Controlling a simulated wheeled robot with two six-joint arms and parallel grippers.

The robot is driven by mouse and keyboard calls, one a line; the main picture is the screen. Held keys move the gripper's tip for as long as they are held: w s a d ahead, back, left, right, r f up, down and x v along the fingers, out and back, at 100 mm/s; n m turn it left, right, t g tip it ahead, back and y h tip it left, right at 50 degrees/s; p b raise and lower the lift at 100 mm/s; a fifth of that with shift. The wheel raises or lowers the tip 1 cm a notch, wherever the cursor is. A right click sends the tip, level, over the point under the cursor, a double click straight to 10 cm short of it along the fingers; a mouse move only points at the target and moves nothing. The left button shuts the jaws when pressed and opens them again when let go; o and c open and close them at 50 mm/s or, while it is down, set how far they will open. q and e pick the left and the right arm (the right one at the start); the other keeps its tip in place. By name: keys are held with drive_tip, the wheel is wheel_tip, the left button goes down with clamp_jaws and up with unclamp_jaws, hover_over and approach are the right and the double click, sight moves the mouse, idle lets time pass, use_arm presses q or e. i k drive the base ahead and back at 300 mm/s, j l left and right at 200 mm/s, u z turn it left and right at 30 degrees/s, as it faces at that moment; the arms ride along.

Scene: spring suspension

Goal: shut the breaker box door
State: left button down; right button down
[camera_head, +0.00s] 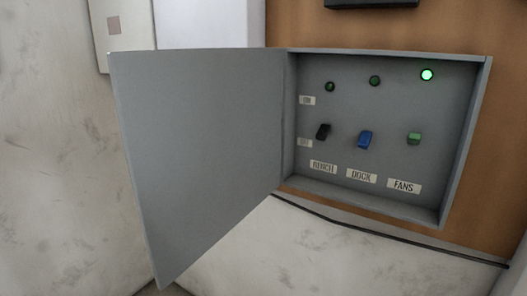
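The grey breaker box (385,113) is fixed to a brown wall panel on the right. Its grey door (208,150) is hinged at the box's left side and stands wide open, swung out to the left. Inside are a black switch (323,132), a blue switch (366,140) and a green switch (414,138), with labels reading BENCH, DOCK and FANS below them. Above are three round lamps; the right lamp (427,74) glows green, and the other two are dark. Neither of my grippers shows in the view.
A dark cable (385,234) runs below the box along the wall. A black object (371,3) is cut off at the top edge. A pale panel with a small square (114,25) is at upper left. The space in front of the box looks clear.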

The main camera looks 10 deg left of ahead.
sight(200, 128)
drive_tip(key=i+j+z, duration=0.1)
drive_tip(key=j+z, duration=1.1)
drive_tip(key=j, duration=0.2)
drive_tip(key=k+j, duration=0.1)
drive_tip(key=j, duration=1.15)
drive_tip(key=k+z, duration=0.05)
